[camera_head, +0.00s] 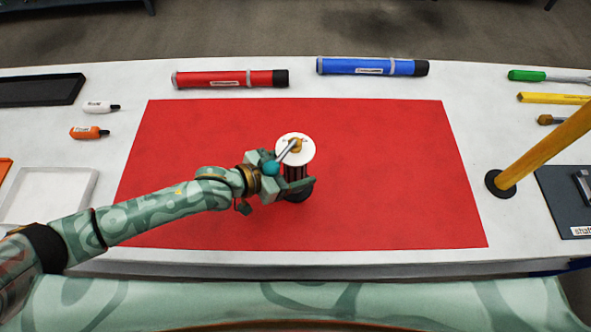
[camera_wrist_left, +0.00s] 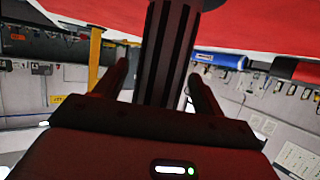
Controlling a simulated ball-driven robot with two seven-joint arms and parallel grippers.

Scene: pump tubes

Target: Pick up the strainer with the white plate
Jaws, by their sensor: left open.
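The strainer stands upright on the red mat (camera_head: 390,180), with its round white plate (camera_head: 304,155) on top and a dark slotted body (camera_head: 296,173) below. A metal pin with a brass-coloured base rises from the plate. My left gripper (camera_head: 297,189) is at the lower part of the body, with its jaws open around it. In the left wrist view the dark slotted body (camera_wrist_left: 168,50) stands between the two open fingers (camera_wrist_left: 158,78). I cannot tell whether either finger touches it. My right gripper is not in view.
A red tube (camera_head: 225,79) and a blue tube (camera_head: 370,67) lie behind the mat. A yellow post (camera_head: 545,150) leans at the right. Small bottles and trays (camera_head: 45,195) are at the left. The mat's right half is clear.

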